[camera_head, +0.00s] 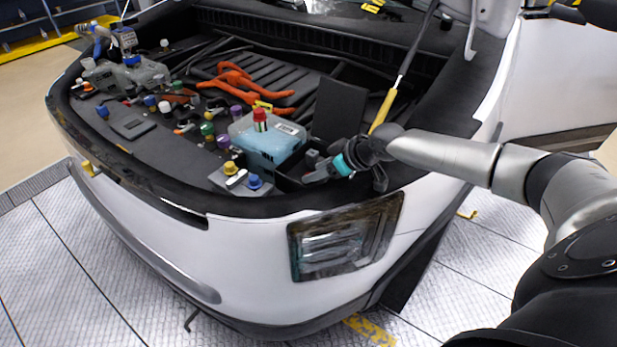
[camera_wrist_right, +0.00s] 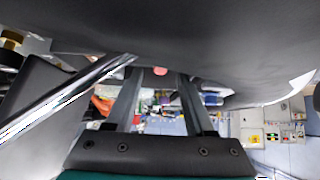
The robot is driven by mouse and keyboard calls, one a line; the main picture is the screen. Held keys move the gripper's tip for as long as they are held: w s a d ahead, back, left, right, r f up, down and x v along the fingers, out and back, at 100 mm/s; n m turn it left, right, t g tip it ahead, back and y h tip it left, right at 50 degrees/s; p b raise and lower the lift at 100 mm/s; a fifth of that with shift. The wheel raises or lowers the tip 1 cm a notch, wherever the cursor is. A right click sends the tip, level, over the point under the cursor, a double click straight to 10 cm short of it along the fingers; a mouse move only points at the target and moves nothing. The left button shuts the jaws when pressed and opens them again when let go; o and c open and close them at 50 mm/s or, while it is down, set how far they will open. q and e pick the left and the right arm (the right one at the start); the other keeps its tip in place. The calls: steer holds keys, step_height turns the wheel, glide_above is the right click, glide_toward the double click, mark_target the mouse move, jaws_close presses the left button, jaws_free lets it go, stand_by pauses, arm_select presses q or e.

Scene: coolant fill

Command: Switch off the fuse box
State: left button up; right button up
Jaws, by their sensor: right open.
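A black box (camera_head: 291,180) with its flat dark lid (camera_head: 340,108) standing open sits at the right front corner of the open engine bay; it looks like the fuse box. My right gripper (camera_head: 314,168) is at this box, just in front of the raised lid. Its two fingers are apart in the right wrist view (camera_wrist_right: 158,95), and nothing is seen held between them. A small pinkish-red round spot (camera_wrist_right: 160,71) shows between the fingers; I cannot tell what it is. The inside of the box is mostly hidden by the gripper. My left gripper is not in view.
A blue coolant tank (camera_head: 268,143) with a red cap (camera_head: 260,119) stands left of the box. Several coloured caps and orange cables (camera_head: 240,82) lie further left. A yellow-handled rod (camera_head: 383,110) rises behind my right wrist. The headlight (camera_head: 345,237) is below.

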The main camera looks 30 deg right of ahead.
steer(key=shift+b+x, duration=0.4)
steer(key=shift+x, duration=1.5)
jaws_close()
